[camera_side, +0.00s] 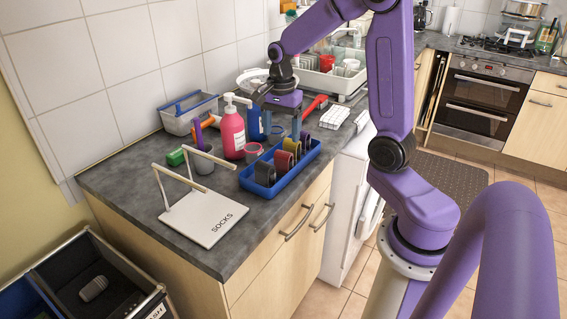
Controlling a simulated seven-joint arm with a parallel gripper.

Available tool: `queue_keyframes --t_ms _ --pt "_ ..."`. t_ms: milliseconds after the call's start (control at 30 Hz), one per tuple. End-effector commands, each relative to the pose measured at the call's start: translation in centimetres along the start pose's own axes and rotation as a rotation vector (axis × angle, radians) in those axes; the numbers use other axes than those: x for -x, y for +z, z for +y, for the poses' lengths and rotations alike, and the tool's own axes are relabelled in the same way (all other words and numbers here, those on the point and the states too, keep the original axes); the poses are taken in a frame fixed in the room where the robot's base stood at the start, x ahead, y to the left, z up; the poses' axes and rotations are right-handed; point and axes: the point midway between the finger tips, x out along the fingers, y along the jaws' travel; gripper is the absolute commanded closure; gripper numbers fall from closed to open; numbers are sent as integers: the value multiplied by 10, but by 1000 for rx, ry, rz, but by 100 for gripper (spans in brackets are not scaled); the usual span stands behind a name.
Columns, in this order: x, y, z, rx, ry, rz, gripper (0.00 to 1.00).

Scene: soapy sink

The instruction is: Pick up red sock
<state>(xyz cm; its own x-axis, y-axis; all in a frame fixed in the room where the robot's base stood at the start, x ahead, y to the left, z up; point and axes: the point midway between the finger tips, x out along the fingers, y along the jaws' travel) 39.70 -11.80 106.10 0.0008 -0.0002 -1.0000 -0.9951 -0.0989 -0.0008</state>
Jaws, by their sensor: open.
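A blue tray (287,179) on the dark worktop holds several rolled or folded pieces in a row. One is dark red (284,164) and looks like the red sock; it stands between a dark grey piece (265,173) on its left and a yellow one (294,149) on its right. My gripper (282,128) is open and points down above the back of the tray. It appears empty and apart from the socks. Its far finger is hard to make out against the blue bottle.
A pink pump bottle (232,132) and a blue bottle (257,123) stand behind the tray. A pink cup (253,152) and a grey cup (203,160) are close by. A white board marked SOCKS (207,222) with two upright arms lies front left. A grey-blue tub (188,115) stands behind.

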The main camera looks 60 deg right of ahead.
Motion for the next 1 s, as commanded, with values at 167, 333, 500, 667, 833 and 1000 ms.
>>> queue_keyframes --t_ms 167,333,500,667,833,1000 --pt "-15 1 4 1 6 -1 22" --pt "-39 1 8 0 6 -1 22" --pt "-52 1 7 1 3 -1 22" --pt "-53 1 7 1 0 0 22" --pt "-53 1 7 1 1 0 48" --pt "-53 1 6 1 1 0 96"
